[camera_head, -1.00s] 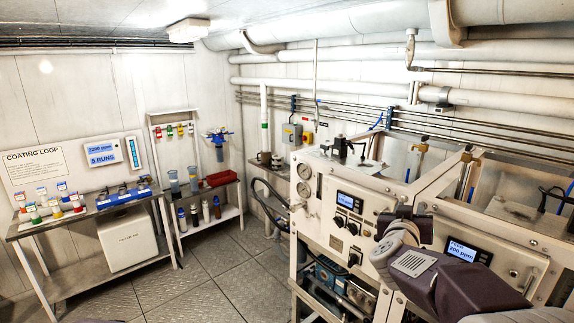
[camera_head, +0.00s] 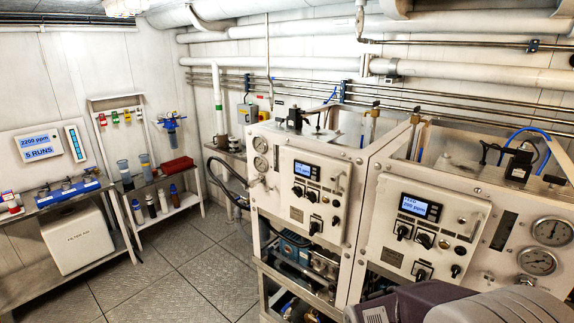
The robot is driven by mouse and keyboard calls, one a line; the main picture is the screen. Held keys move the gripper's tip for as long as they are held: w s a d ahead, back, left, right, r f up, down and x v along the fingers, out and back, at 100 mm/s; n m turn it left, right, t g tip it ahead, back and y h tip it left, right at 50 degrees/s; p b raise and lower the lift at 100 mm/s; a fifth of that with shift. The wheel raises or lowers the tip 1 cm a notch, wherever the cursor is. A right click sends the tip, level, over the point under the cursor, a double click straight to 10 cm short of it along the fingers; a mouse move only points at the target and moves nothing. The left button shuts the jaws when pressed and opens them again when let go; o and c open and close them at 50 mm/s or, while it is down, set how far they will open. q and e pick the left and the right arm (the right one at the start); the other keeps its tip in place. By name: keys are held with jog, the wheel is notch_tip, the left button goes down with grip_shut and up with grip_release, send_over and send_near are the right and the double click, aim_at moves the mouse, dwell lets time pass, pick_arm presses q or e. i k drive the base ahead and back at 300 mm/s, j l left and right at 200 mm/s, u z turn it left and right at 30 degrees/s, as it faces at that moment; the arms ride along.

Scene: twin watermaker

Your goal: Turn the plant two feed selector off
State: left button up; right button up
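Two white watermaker panels stand side by side. The right panel (camera_head: 480,205) has a lit blue display (camera_head: 420,207) with a small reading, and black knobs below it: a left knob (camera_head: 404,231), a right knob (camera_head: 424,240) and a lower knob (camera_head: 421,271). The left panel (camera_head: 285,205) has a similar display (camera_head: 306,172) and black knobs (camera_head: 298,191). The labels are too small to read, so I cannot tell which knob is the feed selector or its setting. Only my dark arm links show at the bottom right. Neither gripper is in view.
Two round gauges (camera_head: 552,230) sit right of the right panel. My arm links cover the area below it. Pipes (camera_head: 470,55) run along the back wall.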

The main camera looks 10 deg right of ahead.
aim_at(403, 231)
jog(key=z, duration=1.4)
